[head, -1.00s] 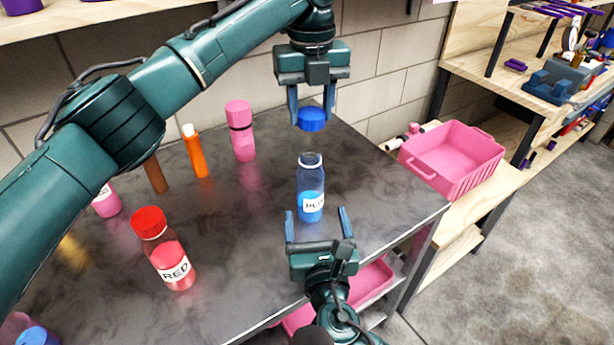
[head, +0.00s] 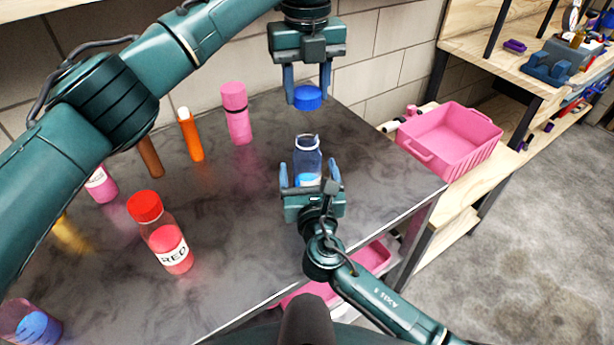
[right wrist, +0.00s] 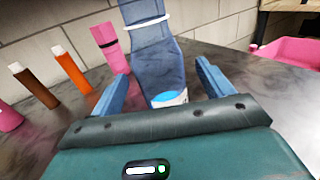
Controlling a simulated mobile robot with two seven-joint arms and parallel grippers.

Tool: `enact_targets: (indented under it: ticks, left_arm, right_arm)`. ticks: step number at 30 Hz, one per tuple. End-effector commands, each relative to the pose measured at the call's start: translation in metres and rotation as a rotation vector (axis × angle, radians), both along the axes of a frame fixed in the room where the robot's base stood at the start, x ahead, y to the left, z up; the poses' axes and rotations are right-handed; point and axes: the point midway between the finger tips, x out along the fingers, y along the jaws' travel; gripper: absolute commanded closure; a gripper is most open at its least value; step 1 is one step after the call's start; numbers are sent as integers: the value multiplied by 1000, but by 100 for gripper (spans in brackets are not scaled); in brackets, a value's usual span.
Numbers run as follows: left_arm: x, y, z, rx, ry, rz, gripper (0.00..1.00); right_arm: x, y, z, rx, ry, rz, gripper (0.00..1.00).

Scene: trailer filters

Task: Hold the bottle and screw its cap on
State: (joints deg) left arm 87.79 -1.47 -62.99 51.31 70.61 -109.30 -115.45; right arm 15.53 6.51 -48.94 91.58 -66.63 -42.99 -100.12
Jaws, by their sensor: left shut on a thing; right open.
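The clear bottle with blue liquid (head: 307,160) stands upright and uncapped on the dark table. My left gripper (head: 307,94) is shut on the blue cap (head: 307,101) and holds it above the bottle's open neck, with a gap between. My right gripper (head: 311,178) is open, low at the near side of the bottle, its fingers to either side of the bottle's lower part. In the right wrist view the bottle (right wrist: 158,60) rises between the open fingers (right wrist: 158,90); its label is mostly hidden.
A red-capped bottle labelled RED (head: 162,232) stands at the left. A pink bottle (head: 236,113), an orange one (head: 190,135) and a brown one (head: 150,157) stand behind. A pink crate (head: 450,140) sits right of the table (head: 240,200). The tabletop right of the bottle is clear.

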Motion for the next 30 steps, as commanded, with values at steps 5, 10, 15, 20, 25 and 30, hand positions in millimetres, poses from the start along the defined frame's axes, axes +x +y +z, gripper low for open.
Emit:
enact_targets:
  ticks: [5,10,15,20,25,30]
  left_arm:
    - [0,0,0,0,0,0,82]
    - [0,0,0,0,0,0,82]
    - [0,0,0,0,0,0,82]
    - [0,0,0,0,0,0,82]
    - [0,0,0,0,0,0,82]
    - [0,0,0,0,0,0,82]
  right_arm:
    - [27,4,0,0,0,0,21]
    - [40,5,0,0,1,0,21]
    - [43,5,0,1,1,1,21]
    - [43,5,0,1,1,1,21]
    - [42,5,0,1,1,1,33]
    - [42,5,0,1,1,1,47]
